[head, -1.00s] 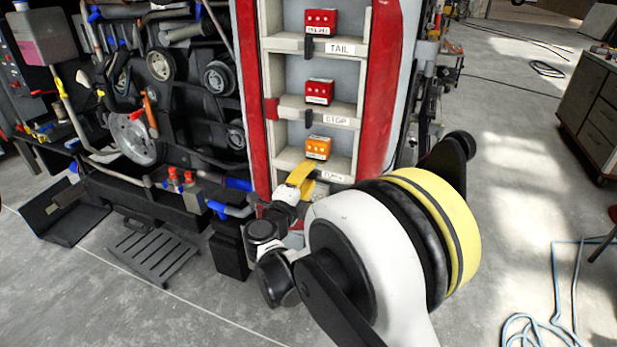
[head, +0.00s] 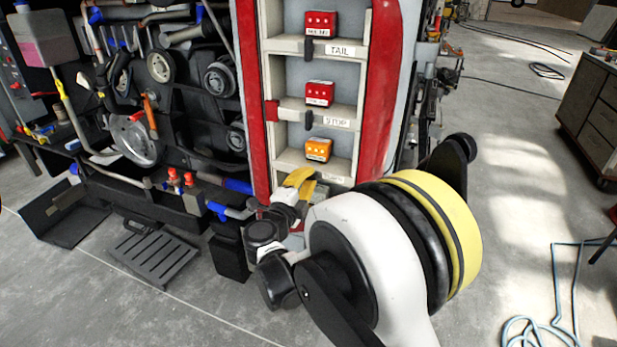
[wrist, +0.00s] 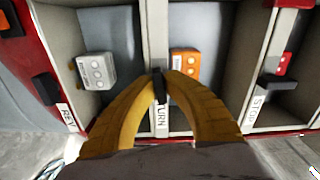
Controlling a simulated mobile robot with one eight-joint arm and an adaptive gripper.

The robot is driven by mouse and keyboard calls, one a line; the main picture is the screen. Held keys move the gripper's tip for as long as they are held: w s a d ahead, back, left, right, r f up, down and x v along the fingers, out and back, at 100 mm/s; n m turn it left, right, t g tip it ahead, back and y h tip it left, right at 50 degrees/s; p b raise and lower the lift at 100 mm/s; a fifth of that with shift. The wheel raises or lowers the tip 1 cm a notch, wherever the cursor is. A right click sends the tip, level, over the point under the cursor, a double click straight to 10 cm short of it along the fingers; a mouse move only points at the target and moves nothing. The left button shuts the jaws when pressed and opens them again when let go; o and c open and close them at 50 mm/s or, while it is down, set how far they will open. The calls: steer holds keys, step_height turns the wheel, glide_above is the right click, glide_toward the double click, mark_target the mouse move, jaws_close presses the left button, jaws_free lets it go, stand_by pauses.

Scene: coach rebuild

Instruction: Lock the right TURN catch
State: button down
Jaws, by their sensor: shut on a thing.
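My gripper (wrist: 160,74) is shut on a small black catch (wrist: 160,90) at the TURN label (wrist: 161,120) in the wrist view. One yellow finger is on each side of the catch. The catch's long side runs along the pale shelf edge there, and the fingers partly hide it. In the head view my gripper (head: 300,180) is at the lowest visible shelf edge, under the orange lamp box (head: 318,149). The catch is hidden there. The orange box also shows in the wrist view (wrist: 185,63), just right of the fingers.
The STOP catch (head: 308,120) and TAIL catch (head: 309,47) stand across their shelf edges above, near red boxes. In the wrist view a grey box (wrist: 97,70) and the REV catch (wrist: 46,88) are at left. Red side walls (head: 382,90) flank the shelves.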

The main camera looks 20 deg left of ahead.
steer(key=n, duration=0.4)
steer(key=shift+n, duration=0.3)
steer(key=n, duration=0.3)
steer(key=shift+n, duration=0.3)
steer(key=n, duration=0.4)
steer(key=shift+n, duration=2.2)
steer(key=c, duration=1.5)
jaws_free()
